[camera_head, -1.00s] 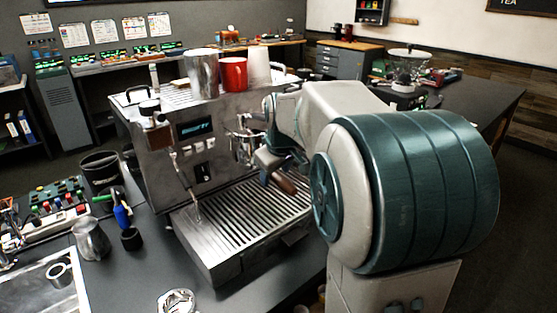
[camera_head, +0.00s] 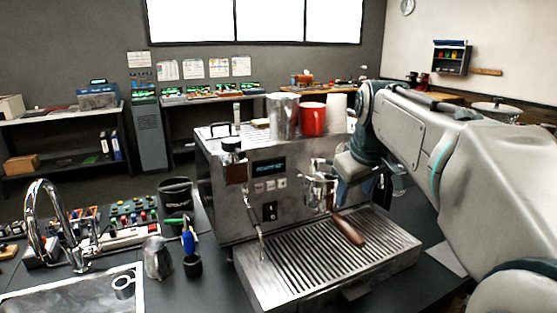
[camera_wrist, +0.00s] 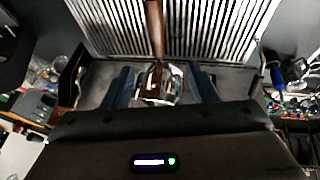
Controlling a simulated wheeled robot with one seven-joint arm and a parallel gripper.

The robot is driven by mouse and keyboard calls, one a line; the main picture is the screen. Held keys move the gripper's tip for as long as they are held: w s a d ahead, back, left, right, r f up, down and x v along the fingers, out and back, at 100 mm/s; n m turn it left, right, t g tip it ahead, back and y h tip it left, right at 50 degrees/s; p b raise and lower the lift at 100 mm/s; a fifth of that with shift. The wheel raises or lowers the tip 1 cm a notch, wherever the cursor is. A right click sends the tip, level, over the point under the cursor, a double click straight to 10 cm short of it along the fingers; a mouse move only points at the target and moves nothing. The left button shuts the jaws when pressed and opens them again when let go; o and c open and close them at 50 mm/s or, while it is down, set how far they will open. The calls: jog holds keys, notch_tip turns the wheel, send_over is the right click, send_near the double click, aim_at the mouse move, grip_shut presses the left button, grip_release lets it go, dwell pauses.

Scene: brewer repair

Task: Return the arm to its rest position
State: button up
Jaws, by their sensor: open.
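The steel espresso machine (camera_head: 265,185) stands on the dark counter. A portafilter with a brown wooden handle (camera_head: 349,231) sits at its front, below the group head, with the handle pointing outward over the drip tray (camera_head: 330,262). My arm comes in from the right, and my gripper is at the machine's right front, largely hidden by my own links in the head view. In the wrist view my gripper (camera_wrist: 160,88) is open. The portafilter's wooden handle (camera_wrist: 155,28) and metal part show between and beyond its blue fingers; I cannot tell whether they touch.
A steel pitcher (camera_head: 283,115), a red cup (camera_head: 312,119) and pale cups stand on the machine. Left are a sink with a tap (camera_head: 50,220), a small pitcher (camera_head: 157,258), a black bin (camera_head: 176,195) and a control panel (camera_head: 125,220). The right counter is mostly hidden by my arm.

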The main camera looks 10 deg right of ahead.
jog(key=s+a+f+m+g, duration=0.1)
jog(key=s+a+f, duration=0.3)
jog(key=s+f, duration=0.5)
jog(key=s+a+f+m+g, duration=0.1)
jog(key=s+a+f, duration=0.3)
jog(key=s+f, duration=0.5)
jog(key=shift+s+f+m+y, duration=0.15)
jog(key=shift+f+m+y, duration=0.15)
jog(key=shift+f+m, duration=0.45)
jog(key=shift+d+r, duration=0.1)
jog(key=shift+r, duration=0.05)
